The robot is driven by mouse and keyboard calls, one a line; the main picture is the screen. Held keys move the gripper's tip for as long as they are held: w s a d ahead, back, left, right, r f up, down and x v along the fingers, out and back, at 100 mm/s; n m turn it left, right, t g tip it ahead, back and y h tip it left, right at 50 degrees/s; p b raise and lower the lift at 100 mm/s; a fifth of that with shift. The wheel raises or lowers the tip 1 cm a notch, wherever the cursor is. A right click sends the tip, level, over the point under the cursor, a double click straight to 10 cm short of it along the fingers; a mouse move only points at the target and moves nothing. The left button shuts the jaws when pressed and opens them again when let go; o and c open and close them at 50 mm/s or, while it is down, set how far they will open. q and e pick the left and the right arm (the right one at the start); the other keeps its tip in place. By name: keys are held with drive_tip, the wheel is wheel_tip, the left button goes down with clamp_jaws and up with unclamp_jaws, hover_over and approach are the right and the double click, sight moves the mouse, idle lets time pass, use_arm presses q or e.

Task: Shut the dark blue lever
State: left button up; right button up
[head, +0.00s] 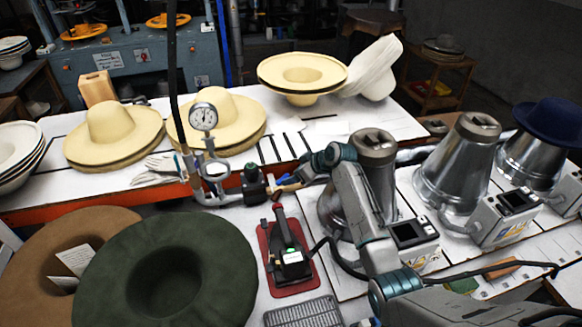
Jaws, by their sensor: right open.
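A small blue lever (286,181) shows beside a dark valve body (254,190) on the pipework, near the middle of the picture. The valve stands right of a round pressure gauge (203,117). My right gripper (293,181) is open at the lever, with its arm coming in from the right. The fingers are small and partly merge with the lever and an orange-brown part there. I cannot tell whether they touch the lever. The lever's exact angle is hard to read. My left gripper is not in view.
A red-based device with a dark handle (288,255) stands just below the valve. Metal cones (457,160) with control boxes stand at right. Straw hats (115,132) lie on the back table, and a green felt hat (165,275) lies at lower left. A black hose hangs above the gauge.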

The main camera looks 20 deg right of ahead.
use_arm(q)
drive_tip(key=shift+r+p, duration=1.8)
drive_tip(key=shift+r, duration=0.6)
use_arm(e)
drive_tip(key=shift+v, duration=2.55)
